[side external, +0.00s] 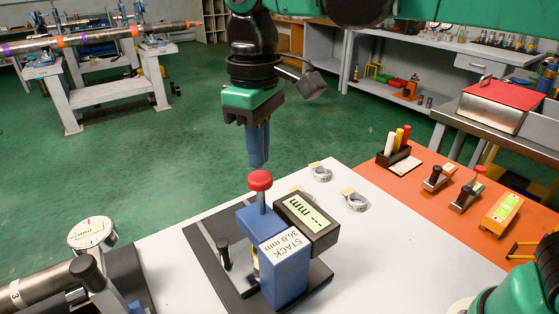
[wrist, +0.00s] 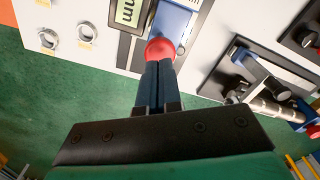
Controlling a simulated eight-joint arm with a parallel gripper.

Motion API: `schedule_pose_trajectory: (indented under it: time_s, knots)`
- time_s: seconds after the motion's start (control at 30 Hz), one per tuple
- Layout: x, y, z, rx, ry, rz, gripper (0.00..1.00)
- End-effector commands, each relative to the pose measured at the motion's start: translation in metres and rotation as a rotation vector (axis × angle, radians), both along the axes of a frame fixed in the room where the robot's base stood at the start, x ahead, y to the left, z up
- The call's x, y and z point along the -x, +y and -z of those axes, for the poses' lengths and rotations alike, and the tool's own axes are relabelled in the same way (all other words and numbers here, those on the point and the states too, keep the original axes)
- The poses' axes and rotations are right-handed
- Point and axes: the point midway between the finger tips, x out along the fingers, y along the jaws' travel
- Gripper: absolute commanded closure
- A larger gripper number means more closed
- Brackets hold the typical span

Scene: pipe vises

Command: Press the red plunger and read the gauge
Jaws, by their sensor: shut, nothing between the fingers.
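The red plunger (side external: 260,181) is a round red knob on a metal stem on top of a blue gauge block (side external: 288,272) labelled "STACK 36.0 mm". The gauge display (side external: 307,215) on its right shows dashes and "mm". My gripper (side external: 258,164) is shut and empty, its blue fingers pointing down just above the knob. In the wrist view the plunger (wrist: 160,49) sits right at the tips of my gripper (wrist: 158,66), and the display (wrist: 129,12) is partly cut off by the frame's top edge.
A black toggle lever (side external: 224,252) stands left of the block. Several metal rings (side external: 356,201) lie on the white table behind it. A pipe with a dial gauge (side external: 92,233) is at the lower left. An orange mat (side external: 430,210) with tools lies right.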

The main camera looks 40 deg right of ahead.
Motion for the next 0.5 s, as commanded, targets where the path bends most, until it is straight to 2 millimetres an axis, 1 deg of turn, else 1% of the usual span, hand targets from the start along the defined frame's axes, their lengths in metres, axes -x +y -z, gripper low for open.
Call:
schedule_pose_trajectory:
  time_s: [0.5]
  knots:
    - [0.0,0.0,0.016,0.0,0.0,0.0,1.0]
